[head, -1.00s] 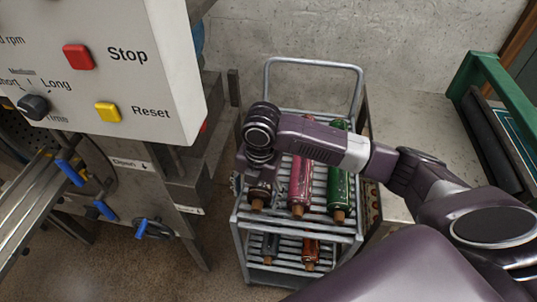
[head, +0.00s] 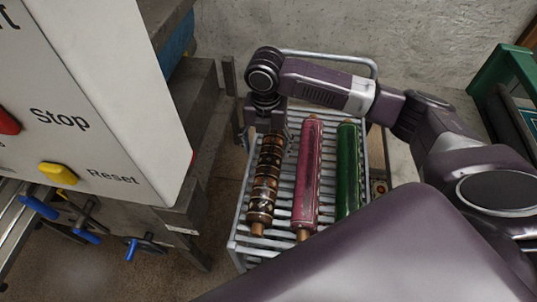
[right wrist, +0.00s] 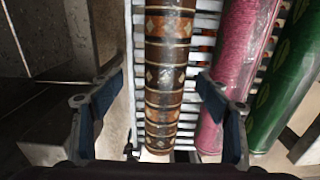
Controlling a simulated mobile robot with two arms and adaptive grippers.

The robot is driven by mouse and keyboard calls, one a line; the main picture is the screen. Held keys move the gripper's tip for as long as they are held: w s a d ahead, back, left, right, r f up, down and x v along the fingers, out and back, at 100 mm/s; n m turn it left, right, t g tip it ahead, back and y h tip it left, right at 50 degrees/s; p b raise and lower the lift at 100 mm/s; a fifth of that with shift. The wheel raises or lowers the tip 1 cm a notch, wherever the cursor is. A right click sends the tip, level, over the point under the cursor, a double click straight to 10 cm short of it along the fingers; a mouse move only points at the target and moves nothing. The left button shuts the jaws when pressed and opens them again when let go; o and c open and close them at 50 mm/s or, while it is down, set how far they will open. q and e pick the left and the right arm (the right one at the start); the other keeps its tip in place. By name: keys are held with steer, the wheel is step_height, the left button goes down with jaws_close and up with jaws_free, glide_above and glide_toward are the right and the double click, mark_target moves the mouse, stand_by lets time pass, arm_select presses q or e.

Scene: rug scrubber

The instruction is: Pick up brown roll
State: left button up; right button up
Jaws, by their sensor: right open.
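The brown roll (head: 265,185) is a patterned tube with pale bands and a wooden end. It lies leftmost on the top rack of a metal cart (head: 238,215). In the right wrist view the brown roll (right wrist: 168,65) runs between the two fingers of my right gripper (right wrist: 165,115). The fingers are open, with a gap on each side of the roll. In the head view my right gripper (head: 266,132) is over the far end of the roll, its fingertips partly hidden. My left gripper is out of view.
A pink roll (head: 308,180) and a green roll (head: 347,170) lie right of the brown one on the rack. A control box (head: 110,110) with Stop and Reset buttons stands at the left. A green frame (head: 512,75) is at the right.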

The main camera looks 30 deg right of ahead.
mark_target(269, 159)
steer(key=f, duration=0.1)
steer(key=s+f, duration=0.1)
steer(key=shift+s+a+f, duration=0.1)
steer(key=shift+s+f, duration=0.05)
steer(key=shift+f, duration=0.15)
steer(key=f, duration=0.3)
steer(key=shift+d+f+p, duration=0.25)
steer(key=shift+f+p, duration=0.15)
steer(key=shift+f, duration=0.2)
steer(key=shift+c, duration=0.6)
steer(key=c, duration=1.3)
jaws_close()
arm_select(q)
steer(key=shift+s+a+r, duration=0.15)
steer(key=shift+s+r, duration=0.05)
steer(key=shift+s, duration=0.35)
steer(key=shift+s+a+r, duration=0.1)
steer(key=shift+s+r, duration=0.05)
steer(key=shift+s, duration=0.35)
arm_select(e)
steer(key=shift+r, duration=0.1)
